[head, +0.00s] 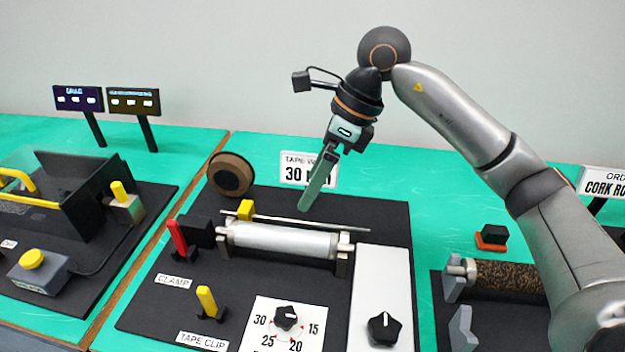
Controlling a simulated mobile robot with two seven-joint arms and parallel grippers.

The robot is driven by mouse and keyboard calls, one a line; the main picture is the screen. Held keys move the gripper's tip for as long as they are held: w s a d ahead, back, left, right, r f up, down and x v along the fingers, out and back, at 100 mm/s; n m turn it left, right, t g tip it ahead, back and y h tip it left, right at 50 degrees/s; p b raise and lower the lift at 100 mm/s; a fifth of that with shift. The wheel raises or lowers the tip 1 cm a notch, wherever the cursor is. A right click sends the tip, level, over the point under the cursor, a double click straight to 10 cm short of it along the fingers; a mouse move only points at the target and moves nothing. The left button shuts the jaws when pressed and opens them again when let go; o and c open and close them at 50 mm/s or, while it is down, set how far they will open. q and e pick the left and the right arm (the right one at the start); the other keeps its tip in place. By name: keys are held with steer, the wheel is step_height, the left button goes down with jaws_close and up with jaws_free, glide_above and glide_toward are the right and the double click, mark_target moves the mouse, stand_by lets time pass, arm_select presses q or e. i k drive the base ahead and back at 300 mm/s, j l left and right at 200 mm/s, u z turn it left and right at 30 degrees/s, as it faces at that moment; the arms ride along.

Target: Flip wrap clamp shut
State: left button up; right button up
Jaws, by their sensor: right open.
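The wrap clamp station is a black board on the green table, with a label reading CLAMP (173,282). A red lever (179,240) stands upright, tilted slightly, just above that label and beside a black block (202,231). A silver roller (283,241) lies across the board, with a thin rod (300,221) along its back. My right gripper (312,190) hangs above the back of the roller, pointing down and left, apart from the lever. It is open, though its fingers overlap from this side. My left gripper is out of view.
A yellow tape clip lever (208,303), a yellow block (245,209), a numbered dial (287,318) and a black knob (383,328) share the board. A brown tape roll (231,174) stands behind. A cork roller (510,276) is at right, a machine with yellow handles at left.

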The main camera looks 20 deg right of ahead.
mark_target(173, 225)
steer(key=k+j, duration=0.3)
steer(key=k, duration=0.15)
steer(key=k+j, duration=0.3)
steer(key=k, duration=0.15)
